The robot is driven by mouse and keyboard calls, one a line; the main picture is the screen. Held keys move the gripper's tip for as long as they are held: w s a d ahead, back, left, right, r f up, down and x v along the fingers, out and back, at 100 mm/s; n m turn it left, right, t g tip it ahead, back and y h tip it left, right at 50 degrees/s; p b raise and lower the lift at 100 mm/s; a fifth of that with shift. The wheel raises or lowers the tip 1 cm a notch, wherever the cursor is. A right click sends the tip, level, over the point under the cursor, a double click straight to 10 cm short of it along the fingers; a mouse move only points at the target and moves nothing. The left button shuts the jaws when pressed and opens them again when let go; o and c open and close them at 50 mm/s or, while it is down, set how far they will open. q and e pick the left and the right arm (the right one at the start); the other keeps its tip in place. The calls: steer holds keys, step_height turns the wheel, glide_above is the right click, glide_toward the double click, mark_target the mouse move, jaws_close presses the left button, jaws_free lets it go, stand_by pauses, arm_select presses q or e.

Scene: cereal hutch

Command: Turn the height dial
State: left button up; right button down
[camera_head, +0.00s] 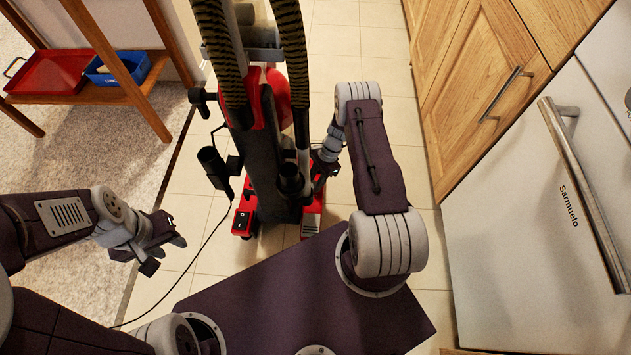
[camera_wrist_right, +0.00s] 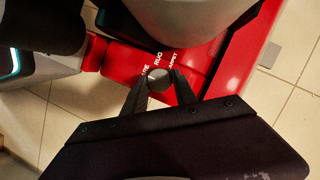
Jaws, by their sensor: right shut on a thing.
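The upright vacuum cleaner (camera_head: 262,150) stands on the tile floor, with a red base (camera_head: 312,222) and a dark body. In the head view my right gripper (camera_head: 320,182) is beside the vacuum, with the dial hidden. My left gripper (camera_head: 162,252) is open and empty, left of the vacuum.
Wooden cabinets (camera_head: 490,75) and a white appliance door (camera_head: 545,215) line the right side. A wooden shelf (camera_head: 100,93) with a red tray (camera_head: 50,72) and a blue bin (camera_head: 118,68) stands at left. A black cord (camera_head: 205,243) crosses the floor.

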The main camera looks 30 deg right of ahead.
steer(key=c, duration=1)
jaws_free()
steer(key=shift+r, duration=0.1)
steer(key=p+v, duration=0.5)
steer(key=v, duration=0.4)
steer(key=shift+p, duration=0.3)
